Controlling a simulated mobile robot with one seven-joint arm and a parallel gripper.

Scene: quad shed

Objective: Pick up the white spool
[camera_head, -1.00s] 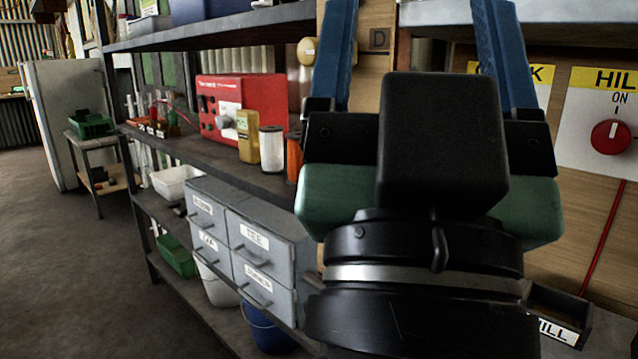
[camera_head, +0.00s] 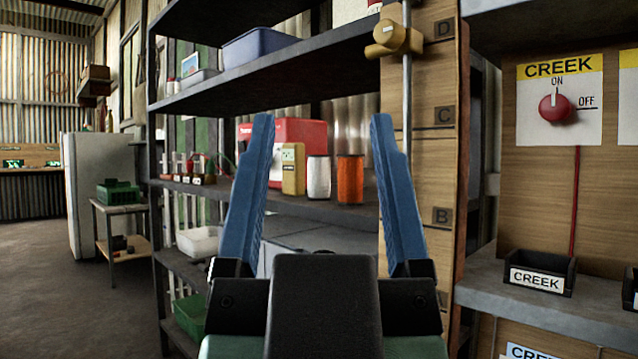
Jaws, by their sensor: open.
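The white spool (camera_head: 319,177) stands upright on the middle shelf (camera_head: 300,206), between a yellow box-shaped item (camera_head: 293,169) on its left and an orange spool (camera_head: 350,179) on its right. My gripper (camera_head: 322,130) is open, its two blue fingers spread wide and pointing up and forward. In the picture the white spool shows between the fingers, beyond them. The gripper is empty, and it appears apart from the spool. The gripper body hides part of the area below the shelf.
A red case (camera_head: 265,133) stands behind the yellow item. A wooden post (camera_head: 430,150) with a metal rod and brass clamp (camera_head: 392,38) rises just right of the orange spool. An upper shelf (camera_head: 270,72) hangs above. Open floor (camera_head: 60,280) lies at left.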

